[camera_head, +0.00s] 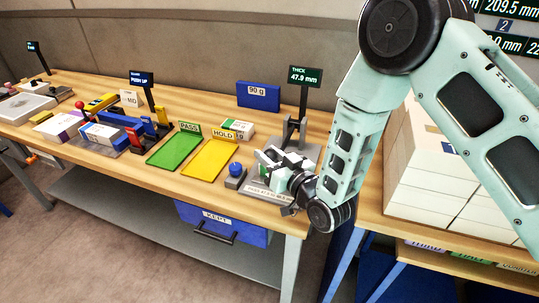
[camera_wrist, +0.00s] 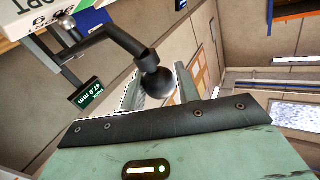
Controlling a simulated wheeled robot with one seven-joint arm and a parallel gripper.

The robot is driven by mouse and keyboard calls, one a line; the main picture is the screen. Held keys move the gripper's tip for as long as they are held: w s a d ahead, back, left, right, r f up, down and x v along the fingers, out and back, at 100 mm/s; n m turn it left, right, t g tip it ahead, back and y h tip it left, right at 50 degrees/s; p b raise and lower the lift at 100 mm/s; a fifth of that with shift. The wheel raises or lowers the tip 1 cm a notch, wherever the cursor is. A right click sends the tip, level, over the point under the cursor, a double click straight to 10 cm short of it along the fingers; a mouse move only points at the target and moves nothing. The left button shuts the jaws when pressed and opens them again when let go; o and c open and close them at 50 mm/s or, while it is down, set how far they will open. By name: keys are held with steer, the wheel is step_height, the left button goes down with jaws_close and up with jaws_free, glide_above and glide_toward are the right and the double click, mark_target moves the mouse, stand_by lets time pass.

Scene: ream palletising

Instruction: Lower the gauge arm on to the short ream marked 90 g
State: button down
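The gauge (camera_head: 293,130) stands at the bench's right end, its display (camera_head: 305,76) reading 47.9 mm. The display also shows in the wrist view (camera_wrist: 88,93). In the wrist view the dark gauge arm (camera_wrist: 125,42) ends in a black ball knob (camera_wrist: 155,83). A white ream corner (camera_wrist: 38,24) with partly cut-off lettering shows at upper left, by the arm. My gripper (camera_head: 268,160) is at the gauge. In the wrist view its fingers (camera_wrist: 160,88) stand apart on either side of the knob; contact is unclear. The ream on the gauge is mostly hidden in the head view.
A blue 90 g box (camera_head: 258,96) stands at the back. A small ream (camera_head: 238,128) lies behind the HOLD tray. White stacks (camera_head: 435,175) stand right.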

steer(key=r, duration=0.1)
steer(key=w+r+m+p, duration=0.1)
steer(key=r, duration=0.1)
steer(key=shift+d+g, duration=0.2)
steer(key=shift+g, duration=0.1)
steer(key=shift+s, duration=0.1)
steer(key=c, duration=1.1)
jaws_free()
steer(key=shift+o, duration=0.2)
